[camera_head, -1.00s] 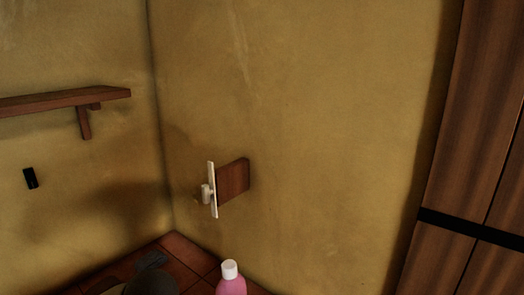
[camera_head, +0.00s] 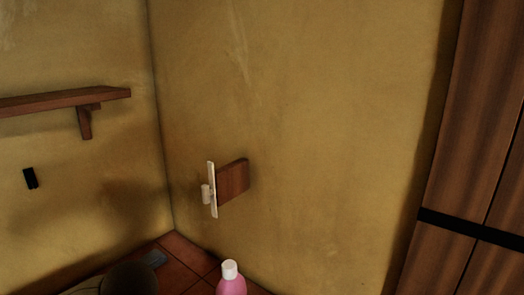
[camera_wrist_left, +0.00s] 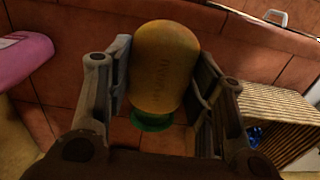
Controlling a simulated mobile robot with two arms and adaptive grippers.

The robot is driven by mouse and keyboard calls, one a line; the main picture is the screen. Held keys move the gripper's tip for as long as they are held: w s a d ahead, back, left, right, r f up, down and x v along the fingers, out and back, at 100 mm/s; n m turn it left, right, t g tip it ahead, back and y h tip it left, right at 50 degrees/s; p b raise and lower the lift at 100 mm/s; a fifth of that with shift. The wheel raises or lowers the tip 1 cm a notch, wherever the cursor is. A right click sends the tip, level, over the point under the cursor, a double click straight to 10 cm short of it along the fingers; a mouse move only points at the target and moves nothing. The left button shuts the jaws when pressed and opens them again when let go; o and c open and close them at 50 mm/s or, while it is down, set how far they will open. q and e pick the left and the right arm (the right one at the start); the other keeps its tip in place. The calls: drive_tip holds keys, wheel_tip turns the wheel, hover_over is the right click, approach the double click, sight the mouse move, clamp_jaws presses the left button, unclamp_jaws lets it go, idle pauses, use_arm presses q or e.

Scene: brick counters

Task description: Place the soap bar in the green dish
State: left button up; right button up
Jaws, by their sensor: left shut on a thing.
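The soap bar (camera_wrist_left: 164,72), a yellow-orange rounded block with faint lettering, is between the two fingers of my left gripper (camera_wrist_left: 163,60) in the left wrist view. The gripper is shut on it. The green dish (camera_wrist_left: 152,121) shows as a small green patch just beyond the lower end of the soap bar. Most of the dish is hidden, and I cannot tell whether the soap bar touches it. My right gripper is in neither view.
A pink bottle (camera_head: 231,286) with a white cap stands on the reddish tiled counter (camera_head: 192,263); it also shows in the wrist view (camera_wrist_left: 22,58). A striped, woven-looking object (camera_wrist_left: 272,115) is at the right. A wooden shelf (camera_head: 60,101) is on the wall.

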use_arm(q)
drive_tip(key=m, duration=0.5)
drive_tip(key=shift+a+r, duration=0.2)
drive_tip(key=shift+a, duration=0.15)
drive_tip(key=m, duration=0.5)
drive_tip(key=shift+s+a+r, duration=0.1)
drive_tip(key=shift+a+r, duration=0.1)
drive_tip(key=shift+a, duration=0.05)
